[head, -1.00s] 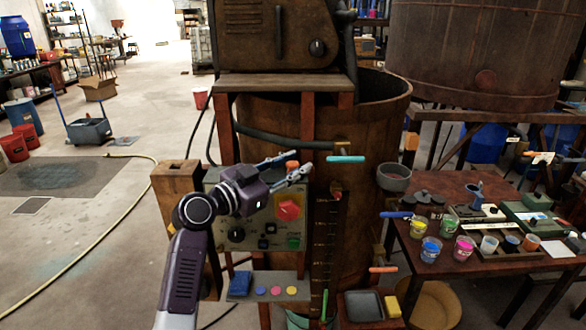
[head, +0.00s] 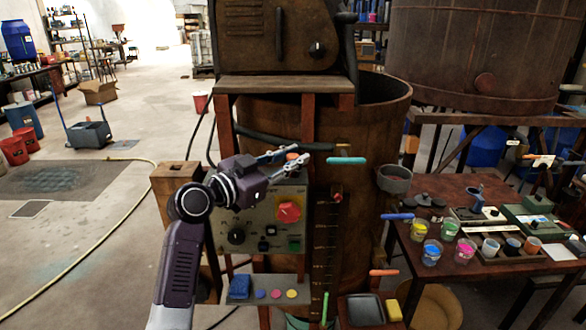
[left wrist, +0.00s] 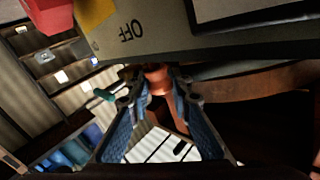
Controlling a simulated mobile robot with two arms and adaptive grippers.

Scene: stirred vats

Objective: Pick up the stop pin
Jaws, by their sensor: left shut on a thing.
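My left gripper (head: 289,158) is shut on a small orange-red piece, which I take to be the stop pin (head: 292,156). It is held above the top edge of the grey control panel (head: 262,213), in front of the rusty vat. In the left wrist view, the orange-brown pin (left wrist: 158,79) sits between the fingertips (left wrist: 153,82), below the panel face marked OFF (left wrist: 133,32). Its lower part runs down between the fingers and is partly hidden. My right gripper is not in view.
A red knob (head: 289,211) is on the panel. A teal-handled valve (head: 346,161) sticks out just right of the gripper, above a vertical scale (head: 326,245) with a red marker. A wooden post (head: 176,190) stands left. A table with paint pots is at right.

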